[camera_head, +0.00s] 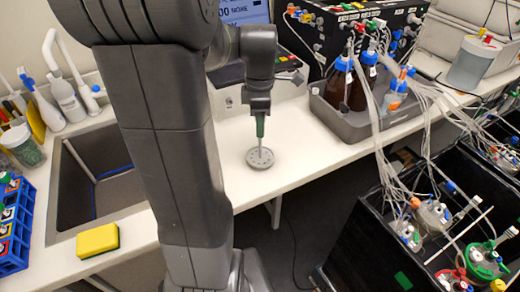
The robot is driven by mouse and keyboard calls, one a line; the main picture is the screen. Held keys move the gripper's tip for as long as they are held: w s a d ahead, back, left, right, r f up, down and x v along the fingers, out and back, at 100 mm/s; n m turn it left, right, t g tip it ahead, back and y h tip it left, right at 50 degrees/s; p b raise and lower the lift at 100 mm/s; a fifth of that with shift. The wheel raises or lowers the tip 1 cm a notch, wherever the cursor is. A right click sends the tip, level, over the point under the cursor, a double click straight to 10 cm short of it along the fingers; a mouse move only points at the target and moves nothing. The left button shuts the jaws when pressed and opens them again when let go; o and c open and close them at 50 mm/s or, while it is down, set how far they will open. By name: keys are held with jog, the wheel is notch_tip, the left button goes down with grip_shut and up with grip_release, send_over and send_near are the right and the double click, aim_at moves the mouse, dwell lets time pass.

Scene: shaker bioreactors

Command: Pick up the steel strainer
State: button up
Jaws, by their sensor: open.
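A round grey metal disc with small marks or holes, which looks like the steel strainer (253,163), lies on the white counter near its front edge. A thin pale upright piece rises over its middle, and a dark green piece is above that. I cannot tell whether these belong to the strainer. My gripper (260,116) points down right above the disc, at the top of the green piece. It is small and seen from behind my arm, so its fingers are hard to make out. I cannot tell whether it touches anything.
The white counter (310,150) is clear right of the disc. A grey tray (350,128) with brown bottles stands farther right. A sink (95,165), yellow sponge (98,240) and blue rack (14,228) are left. Tubed vessels fill a black box (350,245) at lower right.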

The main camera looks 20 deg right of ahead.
jog(key=shift+f, duration=0.85)
jog(key=c, duration=1.1)
jog(key=shift+r, duration=0.15)
